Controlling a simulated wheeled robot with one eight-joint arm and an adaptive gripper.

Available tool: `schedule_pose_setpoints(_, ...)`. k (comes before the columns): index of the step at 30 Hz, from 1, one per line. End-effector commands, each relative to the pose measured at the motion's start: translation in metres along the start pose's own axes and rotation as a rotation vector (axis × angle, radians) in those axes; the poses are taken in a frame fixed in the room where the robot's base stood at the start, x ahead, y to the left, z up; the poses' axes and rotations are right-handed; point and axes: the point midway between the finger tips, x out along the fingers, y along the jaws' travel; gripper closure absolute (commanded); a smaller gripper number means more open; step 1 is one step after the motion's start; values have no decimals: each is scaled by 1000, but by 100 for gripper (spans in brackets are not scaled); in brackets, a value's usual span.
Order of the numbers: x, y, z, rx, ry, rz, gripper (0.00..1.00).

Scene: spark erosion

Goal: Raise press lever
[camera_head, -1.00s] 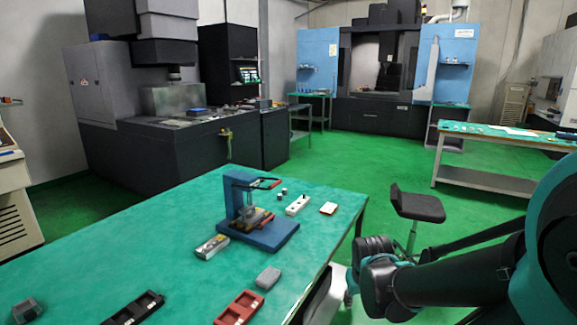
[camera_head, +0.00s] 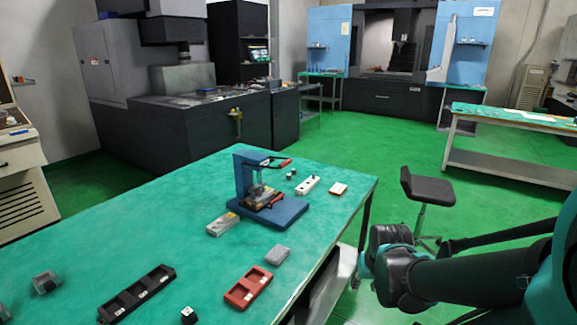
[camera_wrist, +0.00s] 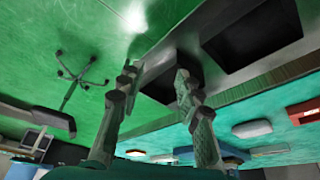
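The blue press (camera_head: 245,175) stands upright on the green table. Its press lever (camera_head: 281,162), dark with a red end, sticks out to the right near the press top. I cannot tell its exact angle. A second red-tipped handle (camera_head: 276,203) sits low by the press base. My gripper shows in the wrist view (camera_wrist: 156,80), its two fingers apart with nothing between them. In the head view my gripper is small and partly hidden by my arm, off the table's right edge, apart from the press. The lever is not clear in the wrist view.
On the green table (camera_head: 150,245) lie a red tray (camera_head: 240,297), a black tray (camera_head: 125,300), a grey block (camera_head: 278,254), a white block (camera_head: 308,184) and a grey-white part (camera_head: 222,225). A black stool (camera_head: 428,190) stands on the floor to the right.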

Motion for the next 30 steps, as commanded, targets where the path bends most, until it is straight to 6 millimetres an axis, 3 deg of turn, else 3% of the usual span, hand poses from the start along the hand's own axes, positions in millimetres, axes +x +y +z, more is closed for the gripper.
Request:
schedule_pose_setpoints(1,0,-1,-1,5,0,-3,74)
schedule_pose_setpoints(4,0,-5,-7,48,-1,-25,86)
schedule_pose_setpoints(8,0,-22,-29,205,-10,-104,100)
schedule_pose_setpoints(21,-7,-96,-166,1091,-222,-557,100)
schedule_pose_setpoints(30,-17,-118,-269,1633,-550,-848,100)
